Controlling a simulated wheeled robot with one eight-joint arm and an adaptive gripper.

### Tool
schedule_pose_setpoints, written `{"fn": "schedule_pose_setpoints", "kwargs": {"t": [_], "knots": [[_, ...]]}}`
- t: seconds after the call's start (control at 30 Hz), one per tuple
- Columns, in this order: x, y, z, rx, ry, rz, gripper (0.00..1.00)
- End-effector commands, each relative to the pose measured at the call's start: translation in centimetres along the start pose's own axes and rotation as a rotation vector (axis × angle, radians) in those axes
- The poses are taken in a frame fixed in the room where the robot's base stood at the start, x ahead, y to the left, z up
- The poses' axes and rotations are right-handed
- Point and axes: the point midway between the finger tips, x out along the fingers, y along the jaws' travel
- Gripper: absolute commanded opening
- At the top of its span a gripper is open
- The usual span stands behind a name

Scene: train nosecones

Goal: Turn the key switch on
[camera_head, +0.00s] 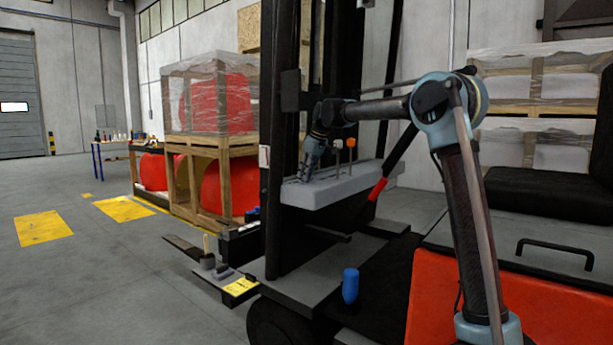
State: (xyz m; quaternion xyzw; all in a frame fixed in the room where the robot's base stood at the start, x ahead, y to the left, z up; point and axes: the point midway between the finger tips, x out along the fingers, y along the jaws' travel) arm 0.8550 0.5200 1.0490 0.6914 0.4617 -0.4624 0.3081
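My arm reaches over the forklift to its light grey control panel (340,190). My gripper (303,178) points down at the left end of this panel, at or just above its top. It is small and dark here, so I cannot tell whether its fingers are open or shut, or whether they touch anything. I cannot make out the key switch; the gripper may cover it.
A red-handled lever (378,188) slants up right of the panel. The black mast (283,130) stands close on the left. A black seat (550,185) and red body panel (550,305) are at right. A blue object (350,286) stands below the panel.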

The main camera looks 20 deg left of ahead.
Motion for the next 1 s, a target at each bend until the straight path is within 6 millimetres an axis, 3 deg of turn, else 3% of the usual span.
{"fn": "schedule_pose_setpoints", "kwargs": {"t": [0.47,1.0], "knots": [[-0.04,-0.01,-0.03,0.033,0.001,0.016,0.0],[-0.02,-0.25,-0.16,0.374,0.002,0.158,0.0]]}}
